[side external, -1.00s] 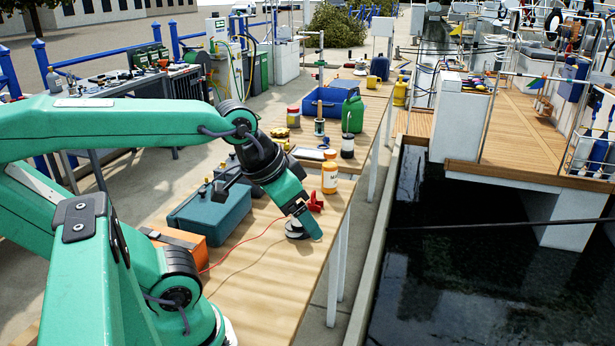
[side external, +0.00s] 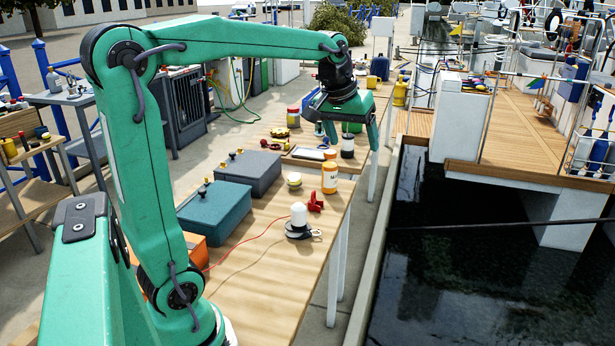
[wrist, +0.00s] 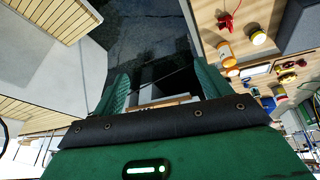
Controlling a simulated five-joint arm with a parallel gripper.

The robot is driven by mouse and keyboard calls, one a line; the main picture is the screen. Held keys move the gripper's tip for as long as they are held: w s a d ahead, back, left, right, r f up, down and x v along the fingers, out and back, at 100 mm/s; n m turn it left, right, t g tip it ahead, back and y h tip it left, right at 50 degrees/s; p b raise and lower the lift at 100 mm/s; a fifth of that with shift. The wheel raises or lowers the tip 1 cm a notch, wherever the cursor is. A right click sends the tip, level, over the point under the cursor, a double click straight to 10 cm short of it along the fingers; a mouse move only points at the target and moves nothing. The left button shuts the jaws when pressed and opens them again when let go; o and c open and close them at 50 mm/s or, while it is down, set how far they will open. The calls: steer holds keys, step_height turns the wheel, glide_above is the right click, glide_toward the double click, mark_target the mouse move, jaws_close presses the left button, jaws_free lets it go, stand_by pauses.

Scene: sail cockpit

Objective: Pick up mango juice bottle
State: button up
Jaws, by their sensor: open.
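An orange bottle (side external: 329,178) with a pale label stands upright on the near wooden table, close to its right edge, in the side view. It looks like the mango juice bottle, but the label is too small to read. My gripper (side external: 351,136) is open and empty, raised above and beyond the bottle, over the far part of the tables. In the wrist view the open fingers (wrist: 160,88) point toward dark water, with nothing between them close up. An orange shape to the right of the fingers (wrist: 226,52) appears to be the bottle.
A red clamp (side external: 315,203) and a white-topped item (side external: 298,217) stand in front of the bottle. A dark jar (side external: 347,146) is near my gripper. Water lies right of the table.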

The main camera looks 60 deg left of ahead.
steer(key=w+a+f+n, duration=0.1)
steer(key=w+a+n, duration=0.1)
steer(key=w+a, duration=0.45)
steer(key=n+g, duration=0.2)
steer(key=n, duration=0.5)
glide_above(329, 157)
steer(key=f, duration=1.4)
steer(key=shift+s+d+f, duration=0.2)
steer(key=shift+d+f, duration=0.15)
steer(key=shift+f, duration=0.05)
steer(key=shift+a+f, duration=0.15)
steer(key=shift+a, duration=0.1)
steer(key=shift+x, duration=3.9)
steer(key=shift+s+a, duration=0.15)
steer(key=shift+s, duration=0.05)
steer(key=shift+y, duration=0.3)
steer(key=c, duration=1.2)
steer(key=shift+c, duration=0.2)
